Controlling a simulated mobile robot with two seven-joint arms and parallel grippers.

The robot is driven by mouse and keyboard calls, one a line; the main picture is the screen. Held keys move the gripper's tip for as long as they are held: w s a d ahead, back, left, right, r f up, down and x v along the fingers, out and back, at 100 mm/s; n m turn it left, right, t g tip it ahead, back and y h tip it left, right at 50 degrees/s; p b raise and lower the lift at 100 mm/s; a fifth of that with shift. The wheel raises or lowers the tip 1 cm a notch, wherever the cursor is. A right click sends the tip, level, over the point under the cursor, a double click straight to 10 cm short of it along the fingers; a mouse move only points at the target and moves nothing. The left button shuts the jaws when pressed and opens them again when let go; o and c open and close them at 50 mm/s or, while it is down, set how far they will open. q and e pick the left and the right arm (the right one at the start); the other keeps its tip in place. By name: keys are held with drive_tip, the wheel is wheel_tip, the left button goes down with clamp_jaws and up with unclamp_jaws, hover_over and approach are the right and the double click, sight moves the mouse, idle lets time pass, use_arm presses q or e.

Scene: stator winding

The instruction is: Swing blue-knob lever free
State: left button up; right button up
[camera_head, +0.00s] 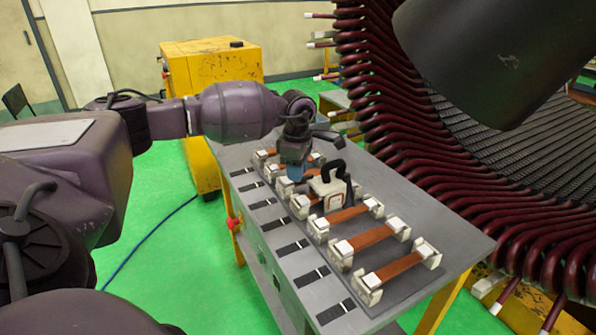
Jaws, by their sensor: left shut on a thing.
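My left gripper (296,168) reaches in from the left and points down over the far half of the grey table. A small patch of blue (294,174), which looks like the blue knob, shows at its fingertips. The gripper is shut on it. The lever under the knob is mostly hidden by the gripper and too small to make out. Just right of the gripper is a white block-like device (329,192) with a black curved handle (334,170). I cannot tell whether the lever belongs to it. My right gripper is not in view.
The grey table (451,237) carries several copper-coloured bars (395,268) in white end holders. A large stator with dark red coils (445,200) stands close on the right. A large dark cylinder (490,50) hangs at top right. A yellow cabinet (212,62) stands behind.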

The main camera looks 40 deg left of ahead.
use_arm(q)
drive_tip(key=o, duration=0.9)
wheel_tip(320, 180, up, 11)
drive_tip(key=shift+f, duration=0.1)
idle(0.8)
